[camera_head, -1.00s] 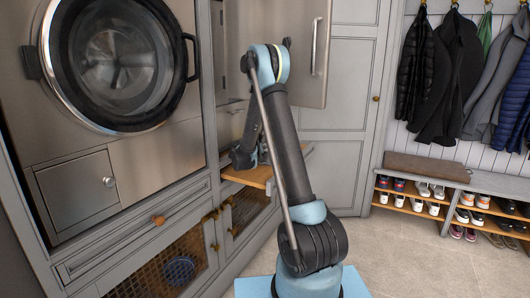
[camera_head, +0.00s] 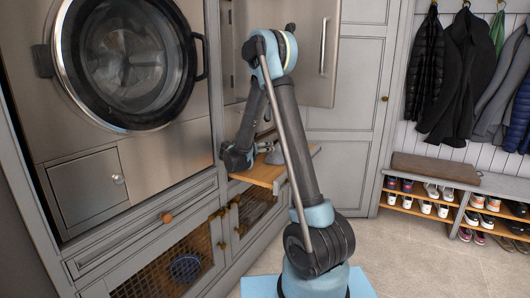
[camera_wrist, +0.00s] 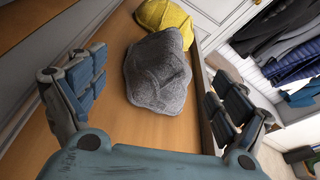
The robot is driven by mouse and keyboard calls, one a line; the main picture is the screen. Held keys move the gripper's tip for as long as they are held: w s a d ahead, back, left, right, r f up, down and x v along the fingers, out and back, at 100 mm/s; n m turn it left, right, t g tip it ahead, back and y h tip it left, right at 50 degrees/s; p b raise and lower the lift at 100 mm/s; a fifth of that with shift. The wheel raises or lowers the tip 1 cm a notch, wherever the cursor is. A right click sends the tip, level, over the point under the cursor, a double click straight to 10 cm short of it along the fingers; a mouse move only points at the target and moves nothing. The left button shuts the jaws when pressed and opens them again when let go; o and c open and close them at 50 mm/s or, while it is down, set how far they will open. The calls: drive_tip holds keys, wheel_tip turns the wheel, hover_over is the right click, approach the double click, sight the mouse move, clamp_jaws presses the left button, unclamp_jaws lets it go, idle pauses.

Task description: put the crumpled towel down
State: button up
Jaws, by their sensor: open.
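A grey crumpled towel (camera_wrist: 157,72) lies on a wooden pull-out shelf (camera_wrist: 120,125) in the wrist view. A yellow crumpled cloth (camera_wrist: 168,20) lies just beyond it, partly hidden by it. My gripper (camera_wrist: 150,90) is open, its two fingers wide apart with the grey towel beyond and between them. The fingers appear clear of the towel. In the head view my gripper (camera_head: 238,158) is over the left part of the shelf (camera_head: 265,174), and a grey lump, likely the towel (camera_head: 276,155), shows to its right.
A washer-like machine (camera_head: 125,65) stands left of the shelf. A tall steel-fronted door (camera_head: 312,50) is behind my arm. Coats (camera_head: 450,85) hang above a shoe bench (camera_head: 436,169) at the right. The floor in front is clear.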

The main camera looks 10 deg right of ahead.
drive_tip(key=shift+s+a, duration=0.15)
drive_tip(key=shift+s, duration=0.05)
drive_tip(key=shift+s+r, duration=0.15)
drive_tip(key=shift+s, duration=0.05)
drive_tip(key=s+d+r+m+g+y, duration=0.1)
drive_tip(key=s+d+m+g, duration=0.1)
drive_tip(key=s+d+m, duration=0.45)
drive_tip(key=s+d+r+m+g+y, duration=0.15)
drive_tip(key=s+m, duration=0.25)
drive_tip(key=s, duration=0.5)
drive_tip(key=s+d+r+m+g+y, duration=0.1)
drive_tip(key=s+d+m+g, duration=0.1)
drive_tip(key=s+d+m, duration=0.4)
drive_tip(key=s+a+f+m+g+y, duration=0.1)
drive_tip(key=s+a+f+m+y, duration=0.1)
drive_tip(key=s+m, duration=0.3)
drive_tip(key=s+a+f+m+g+y, duration=0.1)
drive_tip(key=s+f+m, duration=0.3)
drive_tip(key=s, duration=1)
drive_tip(key=s+a+f+m+g+y, duration=0.1)
drive_tip(key=s+a+f+m+y, duration=0.1)
drive_tip(key=s+m, duration=0.5)
drive_tip(key=s+f+y, duration=0.1)
drive_tip(key=s, duration=0.1)
drive_tip(key=shift+s+a+g, duration=0.3)
drive_tip(key=shift+a+g, duration=0.05)
drive_tip(key=shift+y, duration=0.25)
